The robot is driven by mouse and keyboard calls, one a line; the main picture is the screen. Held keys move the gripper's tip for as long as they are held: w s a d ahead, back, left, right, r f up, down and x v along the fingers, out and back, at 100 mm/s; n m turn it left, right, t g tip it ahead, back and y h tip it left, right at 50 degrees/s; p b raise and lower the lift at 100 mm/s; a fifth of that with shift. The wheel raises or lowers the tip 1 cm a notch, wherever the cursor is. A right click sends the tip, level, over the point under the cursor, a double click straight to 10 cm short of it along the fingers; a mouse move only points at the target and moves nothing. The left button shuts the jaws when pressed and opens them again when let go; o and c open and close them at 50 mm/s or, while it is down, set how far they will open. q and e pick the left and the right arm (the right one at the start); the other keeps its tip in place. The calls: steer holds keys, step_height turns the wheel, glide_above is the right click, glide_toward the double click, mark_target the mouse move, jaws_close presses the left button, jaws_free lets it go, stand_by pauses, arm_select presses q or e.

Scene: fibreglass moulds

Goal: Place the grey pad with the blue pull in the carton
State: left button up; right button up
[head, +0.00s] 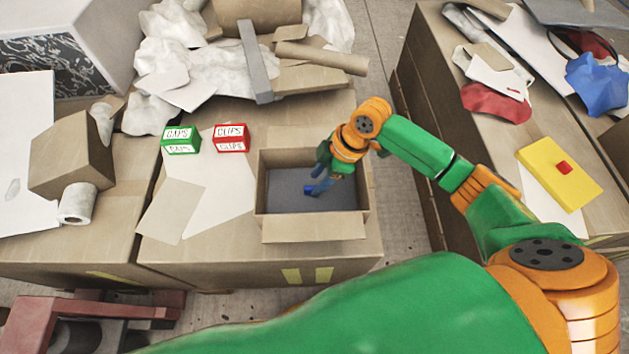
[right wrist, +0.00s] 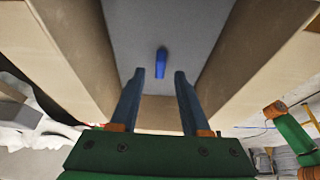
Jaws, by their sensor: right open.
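The grey pad (head: 286,195) lies flat on the floor of the open carton (head: 314,228). Its blue pull (head: 309,190) stands up from the middle. My right gripper (head: 318,184) reaches down into the carton above the pad, its fingers close to the pull. In the right wrist view the fingers (right wrist: 159,72) are apart. The blue pull (right wrist: 161,63) shows between and just beyond their tips, with the grey pad (right wrist: 205,25) behind. Nothing is held between them. The gripper hides part of the pad in the head view. My left gripper is out of view.
A green box (head: 180,140) and a red box (head: 231,138) stand left of the carton. Crumpled paper (head: 215,65) and cardboard pieces lie behind. A yellow pad with a red pull (head: 558,172) lies on the right-hand surface. A cardboard block (head: 70,150) stands at left.

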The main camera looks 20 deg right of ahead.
steer(key=p+v, duration=0.1)
steer(key=v, duration=0.8)
steer(key=shift+r, duration=0.15)
steer(key=shift+s+d, duration=0.1)
steer(key=shift+d, duration=0.05)
